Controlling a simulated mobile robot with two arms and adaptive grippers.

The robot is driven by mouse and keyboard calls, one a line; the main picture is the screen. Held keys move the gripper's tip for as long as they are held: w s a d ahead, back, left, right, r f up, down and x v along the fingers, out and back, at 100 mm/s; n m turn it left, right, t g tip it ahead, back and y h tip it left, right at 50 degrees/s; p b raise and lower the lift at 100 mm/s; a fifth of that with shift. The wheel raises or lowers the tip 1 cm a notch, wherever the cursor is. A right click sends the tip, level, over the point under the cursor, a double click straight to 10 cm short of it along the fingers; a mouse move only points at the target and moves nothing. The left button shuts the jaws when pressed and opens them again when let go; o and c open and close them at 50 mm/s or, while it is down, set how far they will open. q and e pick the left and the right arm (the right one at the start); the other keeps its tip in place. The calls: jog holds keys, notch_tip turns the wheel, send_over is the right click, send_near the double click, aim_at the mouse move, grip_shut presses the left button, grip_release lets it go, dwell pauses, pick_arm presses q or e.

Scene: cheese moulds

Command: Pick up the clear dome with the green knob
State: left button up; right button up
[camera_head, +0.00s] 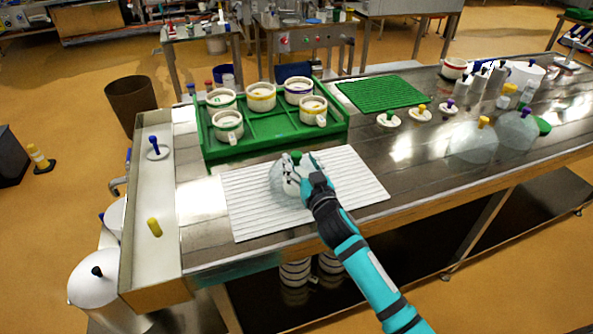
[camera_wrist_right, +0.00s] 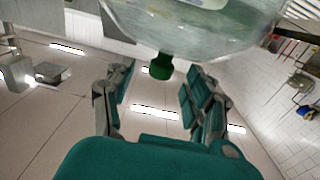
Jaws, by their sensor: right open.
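The clear dome (camera_head: 277,180) stands on the white ribbed mat (camera_head: 245,215), partly hidden behind my right gripper. Its green knob (camera_head: 296,155) shows just above the gripper. In the right wrist view the dome (camera_wrist_right: 200,25) fills the top, and its green knob (camera_wrist_right: 160,67) points towards the gripper. My right gripper (camera_head: 303,168) is open at the dome. In the wrist view its fingers (camera_wrist_right: 160,82) stand apart on both sides of the knob, with a visible gap on each side. My left gripper is not in view.
A green tray (camera_head: 215,150) with several white moulds stands behind the mat. A green mat (camera_head: 380,93) lies farther back. To the right are knobbed white lids (camera_head: 389,118) and two clear domes with yellow (camera_head: 484,122) and purple knobs (camera_head: 527,110). The steel counter (camera_head: 410,165) is bare right of the mat.

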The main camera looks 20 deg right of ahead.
aim_at(298, 158)
jog(key=w, duration=0.3)
jog(key=shift+w+a+r, duration=0.1)
jog(key=shift+w, duration=0.15)
jog(key=shift+s, duration=0.1)
jog(key=shift+c, duration=0.2)
grip_shut()
